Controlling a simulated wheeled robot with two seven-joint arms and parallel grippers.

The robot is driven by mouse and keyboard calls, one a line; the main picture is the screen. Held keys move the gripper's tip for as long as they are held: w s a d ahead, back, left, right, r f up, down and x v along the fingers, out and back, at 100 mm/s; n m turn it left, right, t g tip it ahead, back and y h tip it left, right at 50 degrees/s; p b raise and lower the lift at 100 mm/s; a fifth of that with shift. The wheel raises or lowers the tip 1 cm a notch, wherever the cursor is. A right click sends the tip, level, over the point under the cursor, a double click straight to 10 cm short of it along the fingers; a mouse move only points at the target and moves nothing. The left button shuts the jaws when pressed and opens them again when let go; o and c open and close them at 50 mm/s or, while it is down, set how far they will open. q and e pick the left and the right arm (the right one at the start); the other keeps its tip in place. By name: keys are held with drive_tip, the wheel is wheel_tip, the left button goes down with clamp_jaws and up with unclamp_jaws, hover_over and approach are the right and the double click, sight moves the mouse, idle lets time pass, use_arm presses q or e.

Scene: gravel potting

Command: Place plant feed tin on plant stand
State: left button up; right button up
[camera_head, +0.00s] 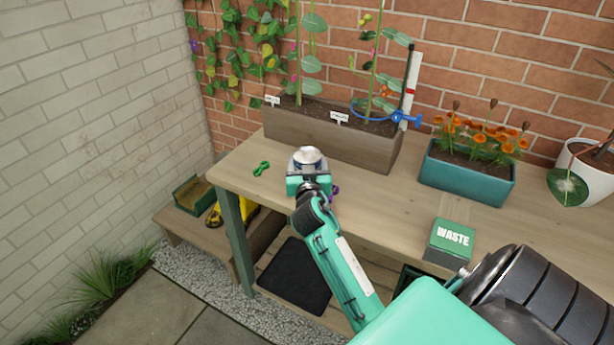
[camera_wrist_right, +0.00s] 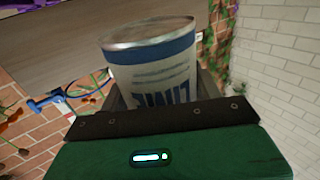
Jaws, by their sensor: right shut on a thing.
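The tin (camera_head: 308,157), with a silver end and a white and blue label, is held in my right gripper (camera_head: 308,178). It is large in the right wrist view (camera_wrist_right: 152,65), between the jaws, with part of it hidden behind the gripper. In the head view it is over the left part of the wooden table; its height above the top is hard to judge. A low wooden stand (camera_head: 176,227) is at the left below the table; I cannot tell if this is the plant stand. My left gripper is out of view.
A wooden planter (camera_head: 330,138) with tall plants stands at the table's back. A teal planter (camera_head: 467,180) and a green WASTE box (camera_head: 450,241) are to the right. Green (camera_head: 262,169) and purple clips lie near the gripper. An open green box (camera_head: 193,195) sits on the low stand.

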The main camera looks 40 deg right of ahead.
wheel_tip(320, 180, down, 3)
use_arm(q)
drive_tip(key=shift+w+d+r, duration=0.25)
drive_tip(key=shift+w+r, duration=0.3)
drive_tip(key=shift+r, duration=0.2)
use_arm(e)
drive_tip(key=shift+f, duration=0.45)
use_arm(q)
drive_tip(key=shift+b, duration=0.35)
use_arm(e)
drive_tip(key=o, duration=1.2)
drive_tip(key=shift+f, duration=0.1)
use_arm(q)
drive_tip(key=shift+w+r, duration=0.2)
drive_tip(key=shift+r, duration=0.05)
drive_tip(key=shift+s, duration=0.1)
